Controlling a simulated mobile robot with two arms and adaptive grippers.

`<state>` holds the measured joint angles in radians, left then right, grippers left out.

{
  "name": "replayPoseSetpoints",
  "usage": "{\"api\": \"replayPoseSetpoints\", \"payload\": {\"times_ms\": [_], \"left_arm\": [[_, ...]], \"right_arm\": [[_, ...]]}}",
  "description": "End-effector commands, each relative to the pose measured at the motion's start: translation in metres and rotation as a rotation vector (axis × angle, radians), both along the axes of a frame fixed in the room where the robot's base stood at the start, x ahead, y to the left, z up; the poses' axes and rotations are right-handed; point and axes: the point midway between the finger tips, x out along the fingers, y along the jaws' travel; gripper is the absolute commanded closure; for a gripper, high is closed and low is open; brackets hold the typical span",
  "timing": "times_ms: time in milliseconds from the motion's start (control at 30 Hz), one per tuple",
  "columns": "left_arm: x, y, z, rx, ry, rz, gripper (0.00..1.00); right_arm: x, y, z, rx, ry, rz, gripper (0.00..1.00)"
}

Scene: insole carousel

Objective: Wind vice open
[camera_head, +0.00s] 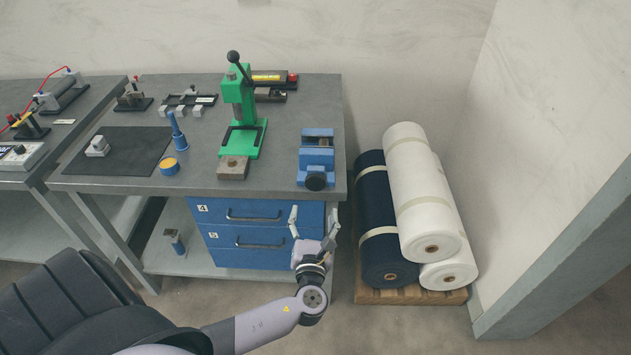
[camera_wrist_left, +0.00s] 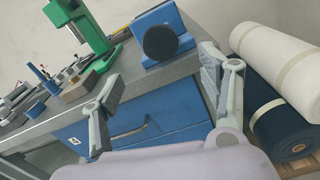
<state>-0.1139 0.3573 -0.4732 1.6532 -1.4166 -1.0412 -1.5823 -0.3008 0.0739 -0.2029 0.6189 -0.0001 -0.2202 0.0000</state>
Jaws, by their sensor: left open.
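The blue vice (camera_head: 316,160) stands at the right front of the grey workbench (camera_head: 290,177). Its round black knob (camera_head: 316,182) faces the front edge. In the left wrist view the vice (camera_wrist_left: 160,17) is at the top, with the black knob (camera_wrist_left: 160,42) facing the camera. My left gripper (camera_head: 314,218) is open and empty, in front of the blue drawers and lower in the picture than the vice. Its two fingers (camera_wrist_left: 164,92) are spread apart in the left wrist view, with the knob beyond and between them. My right gripper is not in view.
A green press (camera_head: 238,105) stands left of the vice, with a brown block (camera_head: 233,168) before it. Blue drawers (camera_head: 254,235) hang under the bench. White rolls (camera_head: 425,195) and dark blue rolls (camera_head: 380,235) lie on a pallet (camera_head: 370,295) to the right.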

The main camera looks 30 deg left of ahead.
Motion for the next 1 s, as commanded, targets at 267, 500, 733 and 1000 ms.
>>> {"api": "replayPoseSetpoints", "payload": {"times_ms": [267,500,733,1000], "left_arm": [[0.054,0.033,0.002,0.001,-0.001,0.002,0.31],[0.087,0.054,0.000,0.000,0.001,0.001,0.31],[0.099,0.061,-0.001,-0.002,0.001,0.000,0.31],[0.099,0.061,-0.001,-0.002,0.001,-0.001,0.32]], "right_arm": [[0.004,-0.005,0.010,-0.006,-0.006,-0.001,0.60],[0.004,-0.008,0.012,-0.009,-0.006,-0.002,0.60],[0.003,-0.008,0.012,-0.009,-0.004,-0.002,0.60],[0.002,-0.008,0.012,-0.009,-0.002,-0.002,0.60]]}}
